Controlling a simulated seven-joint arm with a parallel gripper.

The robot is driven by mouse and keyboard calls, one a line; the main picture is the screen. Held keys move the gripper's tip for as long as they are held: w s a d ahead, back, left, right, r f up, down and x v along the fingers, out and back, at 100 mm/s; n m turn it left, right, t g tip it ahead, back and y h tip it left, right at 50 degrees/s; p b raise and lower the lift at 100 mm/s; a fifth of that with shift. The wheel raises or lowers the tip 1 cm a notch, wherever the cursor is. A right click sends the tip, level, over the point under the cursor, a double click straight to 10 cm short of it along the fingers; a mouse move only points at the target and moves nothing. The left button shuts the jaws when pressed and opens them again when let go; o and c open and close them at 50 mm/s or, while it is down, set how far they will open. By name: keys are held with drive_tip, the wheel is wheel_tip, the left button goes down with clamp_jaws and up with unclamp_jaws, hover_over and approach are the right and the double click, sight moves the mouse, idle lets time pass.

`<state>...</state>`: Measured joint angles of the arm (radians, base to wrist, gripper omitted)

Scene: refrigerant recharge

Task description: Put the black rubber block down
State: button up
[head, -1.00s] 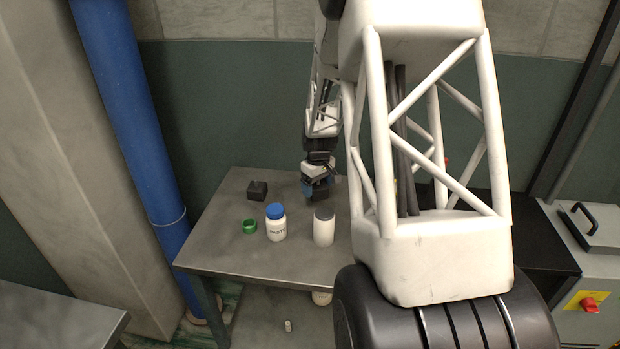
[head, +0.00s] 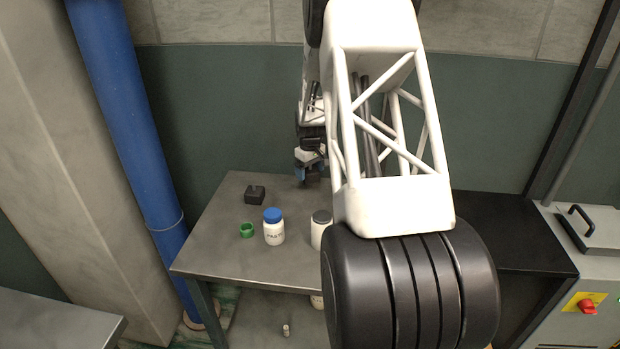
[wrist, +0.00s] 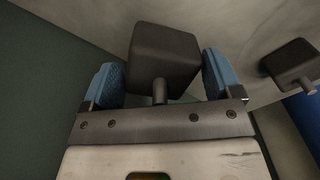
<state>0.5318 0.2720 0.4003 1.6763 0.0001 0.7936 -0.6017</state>
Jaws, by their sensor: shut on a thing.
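My gripper (wrist: 163,80) is shut on a black rubber block (wrist: 165,58), which sits between the two blue finger pads in the wrist view. A short stem on the block points towards the gripper's palm. In the head view my gripper (head: 311,170) is over the back part of the metal table (head: 215,240). The held block is hard to make out there, and I cannot tell whether it touches the tabletop. A second black block (head: 255,195) stands on the table to the left of my gripper; it also shows at the right of the wrist view (wrist: 289,63).
A green ring (head: 247,230), a blue-capped white jar (head: 273,228) and a grey-capped white bottle (head: 318,232) stand nearer the front. My arm partly covers the bottle and the table's right side. A wall is behind; a blue pipe (head: 125,120) rises at left.

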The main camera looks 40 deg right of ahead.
sight(310, 177)
drive_tip(key=shift+w+d, duration=0.1)
drive_tip(key=shift+w, duration=0.15)
drive_tip(key=shift+f, duration=1.75)
drive_tip(key=shift+f, duration=0.15)
drive_tip(key=o, duration=0.9)
drive_tip(key=shift+c, duration=0.2)
wheel_tip(310, 177, up, 12)
drive_tip(key=shift+r, duration=0.15)
